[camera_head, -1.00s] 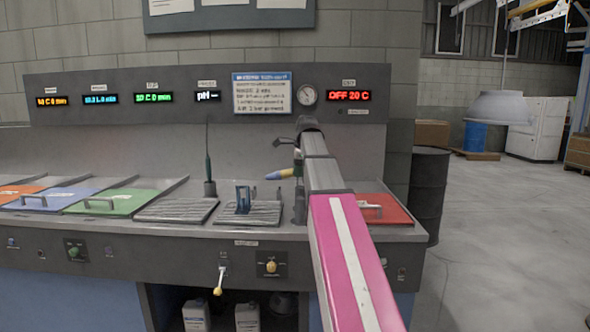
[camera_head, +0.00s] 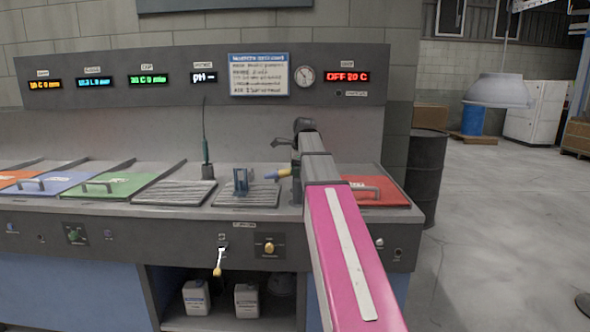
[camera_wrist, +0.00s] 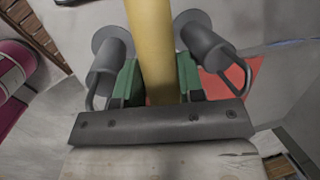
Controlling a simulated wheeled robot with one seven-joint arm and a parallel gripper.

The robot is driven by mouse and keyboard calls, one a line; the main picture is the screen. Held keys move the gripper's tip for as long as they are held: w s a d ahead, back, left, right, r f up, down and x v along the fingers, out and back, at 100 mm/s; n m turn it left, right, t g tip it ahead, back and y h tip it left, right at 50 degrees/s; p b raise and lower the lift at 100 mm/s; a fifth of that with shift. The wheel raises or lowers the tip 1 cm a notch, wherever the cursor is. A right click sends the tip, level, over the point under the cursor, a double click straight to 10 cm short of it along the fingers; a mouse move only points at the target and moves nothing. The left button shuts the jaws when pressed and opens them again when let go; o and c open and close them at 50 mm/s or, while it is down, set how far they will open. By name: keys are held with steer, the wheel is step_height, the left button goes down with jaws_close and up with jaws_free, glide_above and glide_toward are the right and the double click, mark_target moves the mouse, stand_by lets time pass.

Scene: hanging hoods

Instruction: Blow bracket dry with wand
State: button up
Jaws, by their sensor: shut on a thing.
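The blue bracket (camera_head: 241,182) stands on the right-hand ribbed drain rack (camera_head: 246,200) on the bench. The wand (camera_head: 278,173), yellow with a blue tip, points left toward the bracket from its right, with a visible gap between them in the picture. In the wrist view, my gripper (camera_wrist: 157,84) is shut on the yellow wand (camera_wrist: 151,30), with green pads on both sides of it. In the head view my arm hides most of the gripper. The wand's tip is out of the wrist view.
A dark upright probe (camera_head: 206,150) stands left of the bracket. A grey tap (camera_head: 283,143) is above the wand. An empty ribbed rack (camera_head: 175,192) and a green lid (camera_head: 118,185) lie to the left; a red lid (camera_head: 385,192) is right of my arm.

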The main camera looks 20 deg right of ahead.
steer(key=shift+s, duration=0.15)
steer(key=shift+s+a, duration=0.25)
steer(key=shift+s, duration=0.4)
steer(key=shift+s+a, duration=0.2)
steer(key=shift+s, duration=0.4)
steer(key=shift+w+d, duration=0.25)
steer(key=shift+w, duration=0.5)
steer(key=shift+w+d, duration=0.2)
steer(key=shift+w, duration=0.5)
steer(key=shift+r, duration=0.1)
steer(key=shift+r, duration=3.45)
